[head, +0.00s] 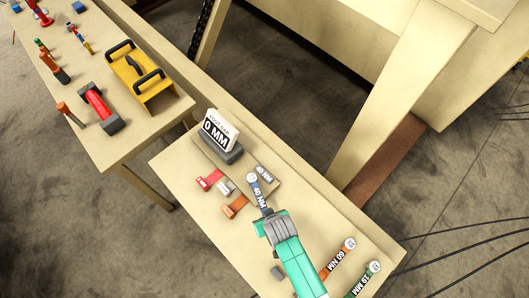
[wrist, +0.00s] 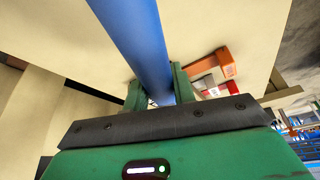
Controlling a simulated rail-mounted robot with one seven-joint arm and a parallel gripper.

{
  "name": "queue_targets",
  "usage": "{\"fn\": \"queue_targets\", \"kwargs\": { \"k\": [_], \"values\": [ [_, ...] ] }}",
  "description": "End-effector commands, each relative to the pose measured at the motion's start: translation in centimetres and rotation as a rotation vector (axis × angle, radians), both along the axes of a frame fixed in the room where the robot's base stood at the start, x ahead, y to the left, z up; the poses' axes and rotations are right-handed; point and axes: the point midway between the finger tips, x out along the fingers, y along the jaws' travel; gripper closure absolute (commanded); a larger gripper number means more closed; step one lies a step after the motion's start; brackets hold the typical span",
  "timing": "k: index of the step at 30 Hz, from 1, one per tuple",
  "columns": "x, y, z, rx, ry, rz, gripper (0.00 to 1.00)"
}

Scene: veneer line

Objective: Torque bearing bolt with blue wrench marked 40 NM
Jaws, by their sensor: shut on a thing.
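The blue wrench (head: 259,193) has a pale round end and a label that reads 40 NM. It lies over or just above the near bench in the head view; I cannot tell whether it touches the top. My gripper (head: 268,217) is shut on it. In the wrist view the blue handle (wrist: 138,38) runs up and left from between my gripper's two green fingers (wrist: 159,92). A tan plate with a second 40 NM label (head: 265,174) lies beside the wrench's round end. I cannot make out a bearing bolt in either view.
An orange wrench (head: 337,260) marked 60 NM and a green one (head: 366,280) marked 19 MM lie to the right. Red (head: 209,180), pale (head: 226,188) and orange (head: 235,205) pieces lie left. A white sign (head: 219,130) stands behind. A second bench (head: 150,129) holds several tools.

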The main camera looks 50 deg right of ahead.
Motion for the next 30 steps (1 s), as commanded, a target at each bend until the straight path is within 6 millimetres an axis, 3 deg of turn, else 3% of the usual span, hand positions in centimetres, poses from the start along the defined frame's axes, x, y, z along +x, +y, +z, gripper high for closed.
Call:
{"fn": "queue_targets", "kwargs": {
  "k": [30],
  "values": [
    [0.1,0.0,-1.2,-0.001,-0.001,-0.002,1.0]
  ]
}}
